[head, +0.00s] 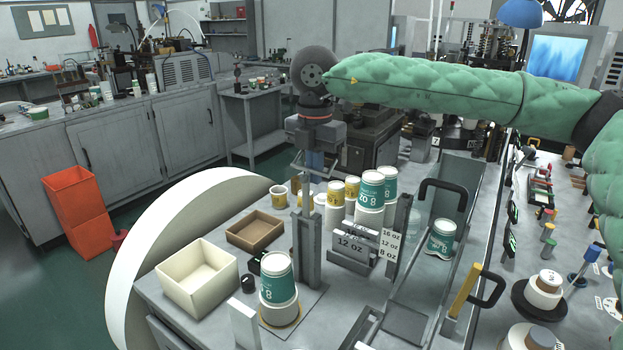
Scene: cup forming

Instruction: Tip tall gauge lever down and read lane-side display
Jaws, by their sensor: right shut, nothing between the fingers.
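My right gripper (309,176) points down from the green-sleeved arm that comes in from the right. It is shut and empty, at the top of a tall grey upright (309,245) on the bench. I cannot tell whether it touches the upright or which part is the gauge lever. A green-and-white cup (279,279) stands upside down on a round base beside the upright. A small black box (256,262) and a black knob (248,284) sit left of the cup. I cannot make out a display reading. My left gripper is out of view.
A cream box (197,279) and a brown tray (255,231) lie on the left of the bench (205,335). Several cups (369,190) stand behind size signs (352,243). A metal chute (450,190) with a cup (440,238) and a yellow-handled lever (463,290) are to the right.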

